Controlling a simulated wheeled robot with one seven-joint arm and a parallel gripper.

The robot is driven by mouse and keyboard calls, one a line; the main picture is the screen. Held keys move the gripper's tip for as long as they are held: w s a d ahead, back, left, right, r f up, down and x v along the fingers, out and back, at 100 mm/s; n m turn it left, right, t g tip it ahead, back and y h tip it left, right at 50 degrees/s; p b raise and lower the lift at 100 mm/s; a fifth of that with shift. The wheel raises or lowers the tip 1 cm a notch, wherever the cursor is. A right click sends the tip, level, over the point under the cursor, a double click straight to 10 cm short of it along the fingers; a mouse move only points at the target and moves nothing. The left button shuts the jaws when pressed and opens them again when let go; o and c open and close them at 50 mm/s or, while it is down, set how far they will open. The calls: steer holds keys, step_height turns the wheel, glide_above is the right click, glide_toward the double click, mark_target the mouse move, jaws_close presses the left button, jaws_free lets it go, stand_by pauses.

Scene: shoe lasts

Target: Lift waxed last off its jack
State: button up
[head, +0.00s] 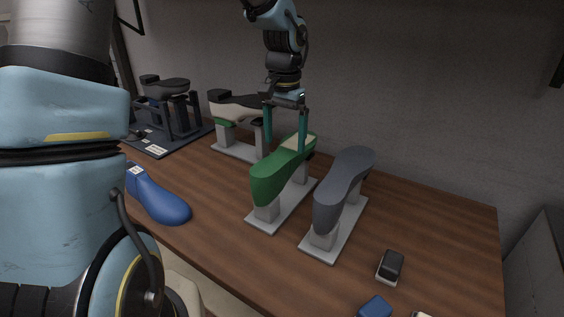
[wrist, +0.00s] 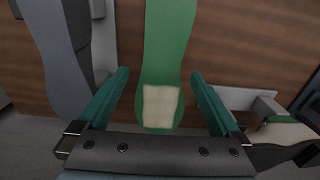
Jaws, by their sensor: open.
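A green last (head: 272,181) with a cream patch on its far end sits upside down on a grey jack (head: 257,223). My open gripper (head: 286,147) is over that far end, one teal finger on each side. In the wrist view the green last (wrist: 168,40) lies between the open fingers, with a visible gap on both sides. Whether the fingertips reach below its top surface is unclear. A plain grey last (head: 342,187) stands on a similar jack to the right. A cream last with black and green parts (head: 238,111) stands on another behind left. No label shows which is waxed.
A blue last (head: 160,199) lies loose near the table's front-left edge. A dark rack with a dark last (head: 165,88) stands at the back left. Small blocks (head: 391,266) lie at the front right. The wooden table's (head: 442,222) right side is mostly clear; a wall stands behind.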

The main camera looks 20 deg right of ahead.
mark_target(283, 155)
steer(key=shift+a+f+p, duration=0.1)
steer(key=shift+f+p, duration=1)
steer(key=shift+f, duration=1.7)
jaws_close()
steer(key=shift+w+r, duration=0.1)
